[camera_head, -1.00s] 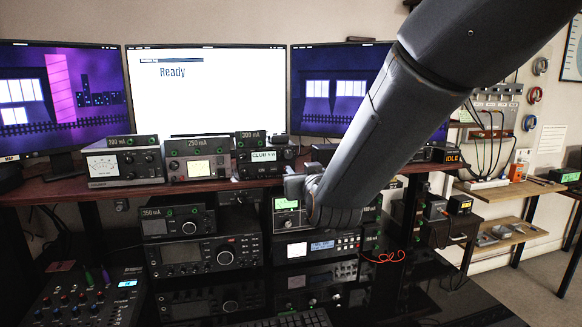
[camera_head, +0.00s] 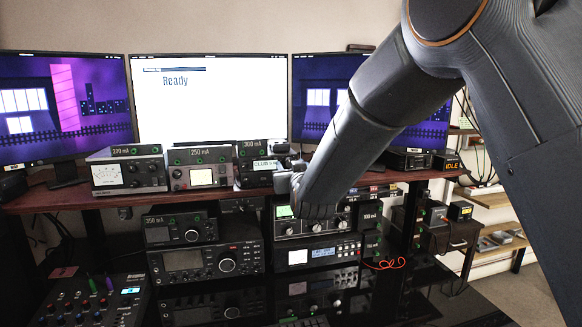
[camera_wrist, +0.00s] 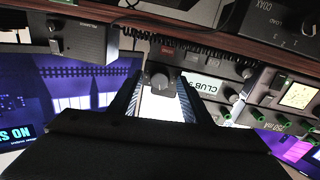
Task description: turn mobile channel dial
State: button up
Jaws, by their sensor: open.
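A small radio (camera_head: 262,165) with a lit text display stands on the shelf, under a 300 mA sign. My gripper (camera_head: 288,180) is at its right end, partly hidden by my own wrist. In the wrist view the radio's display (camera_wrist: 198,86) appears turned over, with the word CLUB partly readable. A dark round dial (camera_wrist: 160,80) lies between the two open fingers of my gripper (camera_wrist: 157,95). Whether the fingers touch the dial cannot be told. In the head view the dial is hidden.
The 250 mA unit (camera_head: 199,175) and the 200 mA meter (camera_head: 126,172) stand to the left. More radios, such as the 350 mA unit (camera_head: 182,229), sit below the shelf (camera_head: 95,197). Monitors (camera_head: 208,98) stand behind. A mixer (camera_head: 93,302) is at lower left.

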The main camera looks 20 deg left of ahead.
jog(key=shift+c, duration=0.2)
jog(key=c, duration=1)
jog(key=shift+m+b, duration=0.3)
jog(key=shift+b, duration=0.05)
jog(key=m+b, duration=0.4)
jog(key=shift+f+b, duration=0.1)
jog(key=shift+b, duration=0.2)
jog(key=m+b, duration=0.4)
jog(key=b, duration=0.1)
jog(key=shift+m+g, duration=0.3)
jog(key=shift+m, duration=0.1)
jog(key=m+b, duration=0.5)
jog(key=b, duration=0.2)
jog(key=shift+y+b, duration=0.3)
jog(key=shift+b, duration=0.05)
jog(key=m+b, duration=0.2)
jog(key=b, duration=0.2)
jog(key=shift+m, duration=0.3)
jog(key=shift+r, duration=0.2)
